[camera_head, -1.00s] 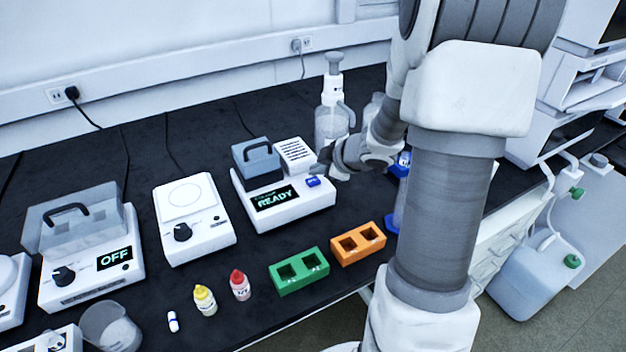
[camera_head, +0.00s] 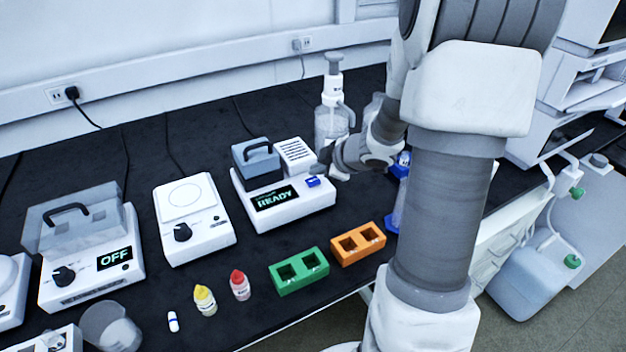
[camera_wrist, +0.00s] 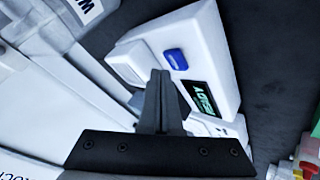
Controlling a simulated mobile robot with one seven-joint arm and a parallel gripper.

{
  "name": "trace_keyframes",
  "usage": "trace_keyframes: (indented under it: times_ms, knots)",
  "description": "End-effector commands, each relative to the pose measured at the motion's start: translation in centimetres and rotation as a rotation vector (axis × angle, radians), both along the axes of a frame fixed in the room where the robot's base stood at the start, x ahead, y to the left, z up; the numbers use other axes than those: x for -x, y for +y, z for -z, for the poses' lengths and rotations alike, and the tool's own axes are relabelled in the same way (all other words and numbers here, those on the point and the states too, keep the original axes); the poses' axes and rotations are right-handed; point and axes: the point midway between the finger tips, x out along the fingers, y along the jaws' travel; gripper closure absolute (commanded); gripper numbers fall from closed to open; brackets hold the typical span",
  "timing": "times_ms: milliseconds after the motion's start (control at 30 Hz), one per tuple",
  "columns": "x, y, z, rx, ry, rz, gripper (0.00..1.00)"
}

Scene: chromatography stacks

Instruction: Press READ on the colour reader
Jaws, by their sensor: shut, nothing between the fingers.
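The colour reader (camera_head: 300,213) is a white box with a dark lidded block with a handle on top and a display (camera_head: 274,198) showing READY. Its blue button (camera_head: 312,181) is on the top right part. In the wrist view the reader (camera_wrist: 205,48) shows tilted, with the blue button (camera_wrist: 176,59) just beyond the fingertips. My gripper (camera_head: 325,170) is shut and empty, beside the button at the reader's right side. In the wrist view the closed fingers (camera_wrist: 160,75) point towards the button. A gap to it cannot be judged exactly.
A pump bottle (camera_head: 331,120) stands right behind the reader. A green rack (camera_head: 299,283) and an orange rack (camera_head: 358,259) lie in front. A white stirrer plate (camera_head: 205,240) stands to the left. Yellow-capped (camera_head: 205,301) and red-capped (camera_head: 240,285) bottles stand near the front edge.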

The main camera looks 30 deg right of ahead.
Motion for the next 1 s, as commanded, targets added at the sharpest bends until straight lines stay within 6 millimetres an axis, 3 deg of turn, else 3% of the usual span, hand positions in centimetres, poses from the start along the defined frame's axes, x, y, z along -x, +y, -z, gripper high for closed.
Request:
trace_keyframes:
  times_ms: [1000]
  knots:
    - [0.0,0.0,1.2,-0.001,0.000,0.001,1.00]
